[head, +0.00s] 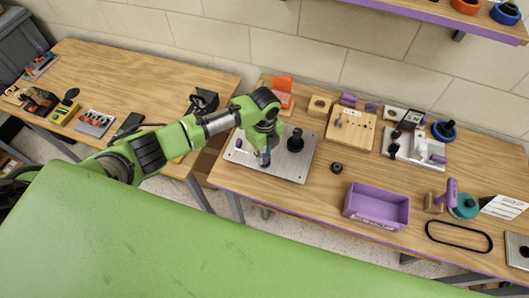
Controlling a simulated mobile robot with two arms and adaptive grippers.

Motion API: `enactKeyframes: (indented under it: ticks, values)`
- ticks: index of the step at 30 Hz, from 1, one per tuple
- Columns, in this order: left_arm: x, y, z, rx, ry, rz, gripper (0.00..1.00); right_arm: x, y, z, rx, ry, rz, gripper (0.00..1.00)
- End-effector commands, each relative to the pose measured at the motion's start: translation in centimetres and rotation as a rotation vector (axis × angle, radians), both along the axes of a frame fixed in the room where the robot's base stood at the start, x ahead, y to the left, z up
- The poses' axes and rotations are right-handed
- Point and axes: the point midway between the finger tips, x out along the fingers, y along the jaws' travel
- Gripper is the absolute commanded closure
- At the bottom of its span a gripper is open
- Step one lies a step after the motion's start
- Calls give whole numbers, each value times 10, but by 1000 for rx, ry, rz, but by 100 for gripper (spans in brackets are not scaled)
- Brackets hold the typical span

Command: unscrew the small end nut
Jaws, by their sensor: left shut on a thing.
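My left gripper (265,158) points down over the grey metal plate (292,173) on the middle table. It is shut on a small part, which appears to be the small end nut; the fingers and wrist hide nearly all of it. I cannot tell whether the part is still on its thread. A black upright post (295,141) on a round base stands on the plate just right of the gripper. A small purple piece (239,144) shows at the plate's left side. My right gripper is not in view.
A loose black ring-like part (337,168) lies right of the plate. A purple bin (377,207) stands near the front edge, with a black belt (459,236) farther right. A wooden board (351,129) with small pegs sits behind. Bare tabletop lies around the ring-like part.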

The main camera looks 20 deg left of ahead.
Motion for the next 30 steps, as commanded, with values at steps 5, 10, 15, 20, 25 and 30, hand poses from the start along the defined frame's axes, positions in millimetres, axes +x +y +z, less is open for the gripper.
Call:
enactKeyframes:
  ticks: [5,10,15,20,25,30]
  values:
    - [-1,0,-1,0,4,161,100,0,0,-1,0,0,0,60]
    - [-1,0,-1,1,3,177,100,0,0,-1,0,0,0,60]
    - [-1,0,-1,0,4,206,100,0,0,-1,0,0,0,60]
    - [-1,-1,-1,-1,3,402,100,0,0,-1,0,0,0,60]
    - [-2,0,-1,0,3,560,100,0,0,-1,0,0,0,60]
    - [-1,0,-1,1,3,578,100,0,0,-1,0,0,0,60]
